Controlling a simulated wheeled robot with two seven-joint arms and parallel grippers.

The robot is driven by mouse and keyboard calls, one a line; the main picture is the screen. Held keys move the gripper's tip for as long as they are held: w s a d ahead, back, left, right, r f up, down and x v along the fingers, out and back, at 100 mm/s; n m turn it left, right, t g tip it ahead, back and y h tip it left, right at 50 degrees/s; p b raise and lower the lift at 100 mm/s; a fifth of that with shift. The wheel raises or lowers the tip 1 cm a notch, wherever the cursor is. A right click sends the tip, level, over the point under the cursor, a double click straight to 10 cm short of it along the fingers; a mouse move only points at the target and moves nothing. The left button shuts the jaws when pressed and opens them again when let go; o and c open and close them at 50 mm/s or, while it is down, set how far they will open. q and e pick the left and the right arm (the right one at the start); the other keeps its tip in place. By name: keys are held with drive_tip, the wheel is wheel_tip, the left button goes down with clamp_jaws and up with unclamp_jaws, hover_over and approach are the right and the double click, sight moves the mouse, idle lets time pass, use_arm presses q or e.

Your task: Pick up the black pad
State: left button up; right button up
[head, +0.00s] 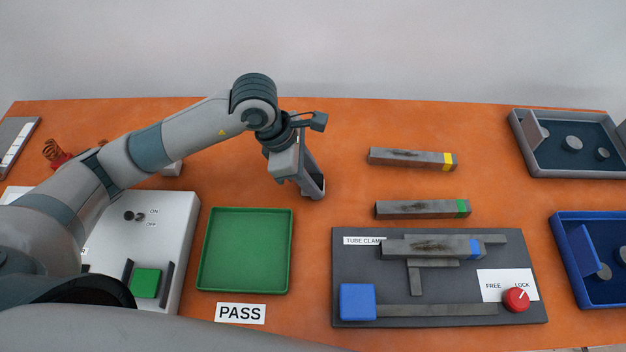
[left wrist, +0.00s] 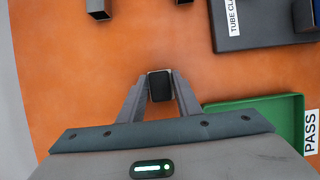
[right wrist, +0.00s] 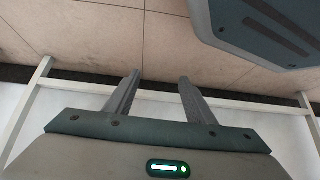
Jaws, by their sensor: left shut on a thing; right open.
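The black pad (left wrist: 160,87) is a small dark block with a pale edge, between the fingertips of my left gripper (left wrist: 159,92) in the left wrist view. The fingers are shut on its two sides. In the head view my left gripper (head: 314,190) points down over the orange table, just right of the green PASS tray. The pad is hard to make out there, and I cannot tell whether it touches the table. My right gripper (right wrist: 157,80) is open and empty in the right wrist view, above a tiled floor and away from the table top.
The green tray (head: 245,287) is at centre left, with a heater box (head: 185,235) left of it. The tube clamp board (head: 450,310) bears a grey bar at right. Two loose bars (head: 400,157) lie behind it. Blue and grey bins (head: 560,215) stand at far right.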

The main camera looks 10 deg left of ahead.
sight(322, 179)
use_arm(q)
drive_tip(key=shift+r, duration=0.5)
wheel_tip(322, 179, up, 3)
drive_tip(key=shift+d+r+b, duration=0.15)
drive_tip(key=shift+b, duration=0.55)
drive_tip(key=s+d+r+b, duration=0.1)
drive_tip(key=d+r+b, duration=0.1)
drive_tip(key=d+r, duration=0.4)
drive_tip(key=shift+s+d+r, duration=0.25)
drive_tip(key=shift+d+r, duration=0.1)
drive_tip(key=shift+d, duration=2.3)
use_arm(e)
drive_tip(key=shift+s+d+f+g+h, duration=0.25)
drive_tip(key=shift+s+d+f+g, duration=0.45)
drive_tip(key=shift+d+f, duration=0.15)
drive_tip(key=shift+s+d+f+g+h, duration=0.25)
drive_tip(key=shift+s+d+f+g, duration=0.45)
drive_tip(key=shift+d, duration=0.15)
use_arm(q)
drive_tip(key=o, duration=0.3)
drive_tip(key=shift+c, duration=1)
